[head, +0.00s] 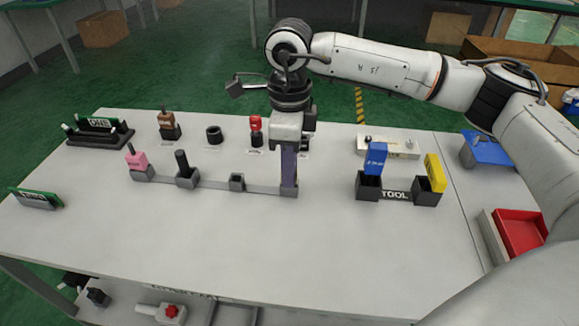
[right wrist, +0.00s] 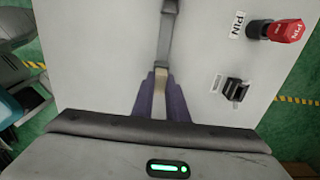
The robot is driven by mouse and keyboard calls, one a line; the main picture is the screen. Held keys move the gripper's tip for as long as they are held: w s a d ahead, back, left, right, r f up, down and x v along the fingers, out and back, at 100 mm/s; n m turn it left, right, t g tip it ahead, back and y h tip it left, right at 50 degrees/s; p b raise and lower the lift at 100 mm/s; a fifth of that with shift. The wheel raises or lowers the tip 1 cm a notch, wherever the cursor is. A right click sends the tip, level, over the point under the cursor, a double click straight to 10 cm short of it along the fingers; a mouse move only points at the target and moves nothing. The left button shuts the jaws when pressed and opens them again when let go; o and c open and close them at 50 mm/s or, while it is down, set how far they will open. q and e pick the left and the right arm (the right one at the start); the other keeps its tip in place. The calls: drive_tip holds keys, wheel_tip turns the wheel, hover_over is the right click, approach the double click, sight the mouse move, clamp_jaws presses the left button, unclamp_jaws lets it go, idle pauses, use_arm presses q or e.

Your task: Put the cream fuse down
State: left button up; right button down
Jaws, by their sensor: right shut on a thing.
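My right gripper (head: 289,172) points straight down at the right end of a grey rail (head: 213,185) with several sockets. In the right wrist view its two purple fingers (right wrist: 161,92) are shut on the cream fuse (right wrist: 161,79), of which only a small patch shows between them. The fuse is hidden in the head view. The fingertips are at the rail's end socket (head: 289,192); I cannot tell whether the fuse is seated in it. Along the rail are a pink piece (head: 137,160), a black post (head: 182,163) and an empty-looking socket (head: 237,182). My left gripper is out of view.
Behind the rail stand a brown-topped piece (head: 167,122), a black ring (head: 214,134) and a red PIN piece (head: 256,128). To the right is a TOOL holder (head: 395,195) with blue (head: 376,158) and yellow (head: 435,172) pieces. The table's front is clear.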

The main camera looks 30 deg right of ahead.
drive_tip(key=c, duration=1.7)
unclamp_jaws()
drive_tip(key=shift+f, duration=0.1)
drive_tip(key=shift+c, duration=0.2)
wheel_tip(320, 180, up, 12)
drive_tip(key=shift+r, duration=0.2)
